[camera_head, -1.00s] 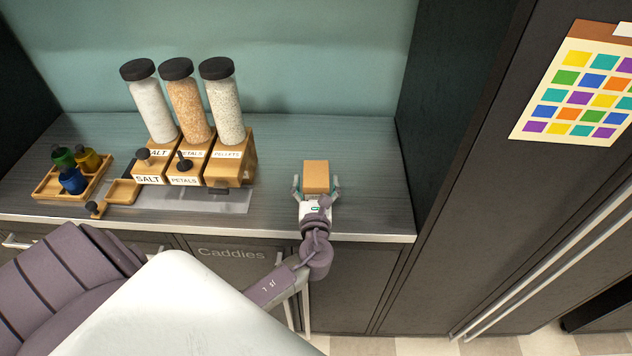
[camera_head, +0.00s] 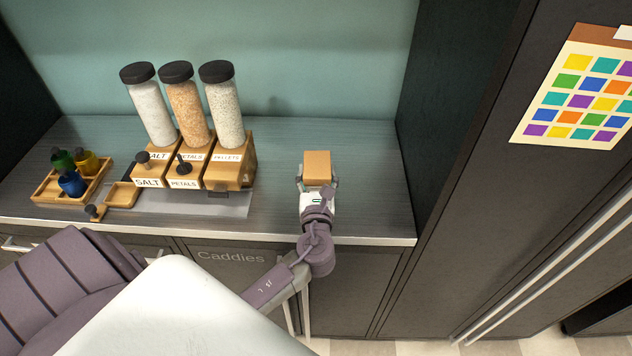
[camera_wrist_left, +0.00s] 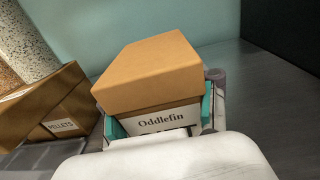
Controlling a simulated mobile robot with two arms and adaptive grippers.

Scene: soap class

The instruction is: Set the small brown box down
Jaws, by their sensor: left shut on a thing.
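The small brown box (camera_head: 317,167) is at the right part of the grey counter (camera_head: 370,200) in the head view. In the left wrist view the box (camera_wrist_left: 150,75) has a white label reading "Oddlefin". My left gripper (camera_head: 317,186) is shut on the box, with a finger on each side of it. The teal finger pads (camera_wrist_left: 208,105) touch the box's sides in the wrist view. The box's underside is hidden, so I cannot tell whether it touches the counter. My right gripper is not in view.
Dispensers on wooden stands (camera_head: 228,165), labelled salt, petals and pellets, stand left of the box. A wooden tray with small bottles (camera_head: 72,180) is at far left. A dark cabinet side (camera_head: 430,120) bounds the right. Counter around the box is clear.

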